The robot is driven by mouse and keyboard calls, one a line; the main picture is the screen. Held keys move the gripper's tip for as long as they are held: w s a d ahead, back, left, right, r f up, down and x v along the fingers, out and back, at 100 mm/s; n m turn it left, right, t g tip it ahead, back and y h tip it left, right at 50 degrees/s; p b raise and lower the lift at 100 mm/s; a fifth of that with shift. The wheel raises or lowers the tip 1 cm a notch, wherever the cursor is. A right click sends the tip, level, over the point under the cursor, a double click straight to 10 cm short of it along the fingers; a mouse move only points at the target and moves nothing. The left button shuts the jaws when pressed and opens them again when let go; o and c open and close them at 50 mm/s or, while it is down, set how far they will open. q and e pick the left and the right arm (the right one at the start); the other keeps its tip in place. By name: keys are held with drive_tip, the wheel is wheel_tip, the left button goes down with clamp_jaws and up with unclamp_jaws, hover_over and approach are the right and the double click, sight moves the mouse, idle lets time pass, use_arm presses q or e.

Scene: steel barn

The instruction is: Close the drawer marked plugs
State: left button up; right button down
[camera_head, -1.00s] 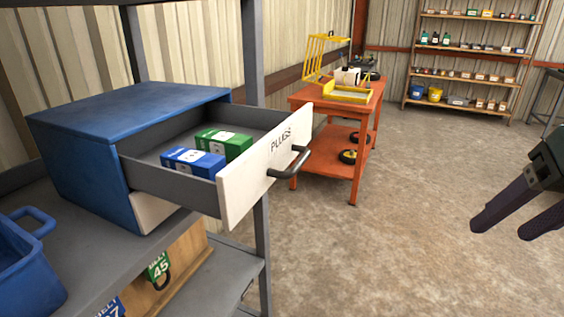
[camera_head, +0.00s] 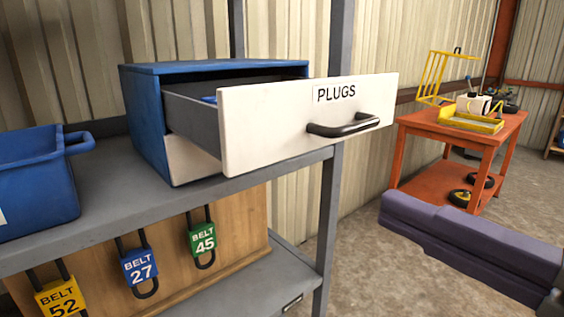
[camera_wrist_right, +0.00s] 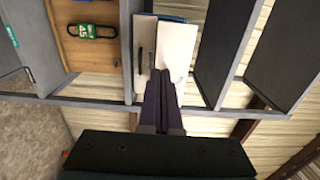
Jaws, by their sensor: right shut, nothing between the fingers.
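The drawer marked PLUGS (camera_head: 270,125) stands pulled out of the blue cabinet (camera_head: 145,120) on the grey shelf. Its white front carries the label and a dark bar handle (camera_head: 343,126). Only a sliver of something blue shows inside; the front hides the rest. My right gripper (camera_head: 390,212) is shut and empty, its purple fingers together, to the right of and below the drawer front, apart from it in the head view. In the right wrist view, the fingers (camera_wrist_right: 160,80) point toward the white drawer front (camera_wrist_right: 174,48); contact cannot be told there. My left gripper is not in view.
A blue bin (camera_head: 40,185) stands left of the cabinet. The shelf's grey upright (camera_head: 332,200) rises behind the drawer. Belt tags hang on a wooden board (camera_head: 235,235) below. An orange cart (camera_head: 440,135) stands behind my right gripper.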

sight(274, 157)
drive_tip(key=p+x, duration=0.1)
drive_tip(key=x, duration=1)
drive_tip(key=shift+a+p, duration=0.1)
drive_tip(key=shift+p, duration=0.3)
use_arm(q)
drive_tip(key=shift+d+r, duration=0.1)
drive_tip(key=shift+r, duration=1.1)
use_arm(e)
drive_tip(key=shift+w+a, duration=0.25)
drive_tip(key=shift+w, duration=0.1)
